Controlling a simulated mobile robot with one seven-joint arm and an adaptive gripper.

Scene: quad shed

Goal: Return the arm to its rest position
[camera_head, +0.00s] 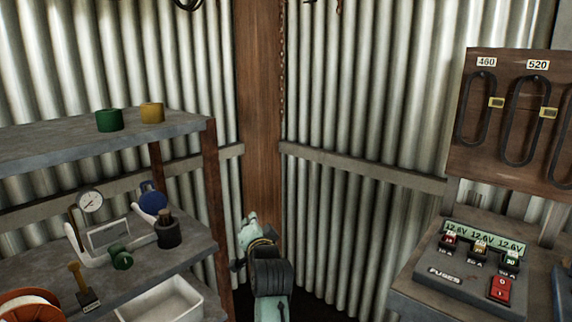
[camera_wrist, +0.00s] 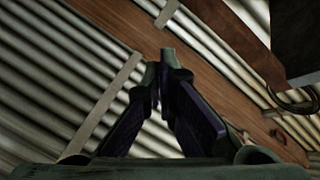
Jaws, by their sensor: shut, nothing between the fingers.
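My gripper (camera_wrist: 160,72) shows in the wrist view with its two dark fingers brought together at the tips. Nothing is held between them. The fingers point toward the corrugated wall and a wooden post, with no object touching them. In the head view my teal and black arm rises at the bottom middle, in front of the post, between the left shelves and the right bench. The fingers cannot be made out clearly there.
The shelf unit (camera_head: 60,143) at left holds green and yellow cylinders (camera_head: 109,120), a gauge (camera_head: 90,202) and a white bin (camera_head: 168,303). At right are a fuse box (camera_head: 450,272) and a belt board (camera_head: 505,75).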

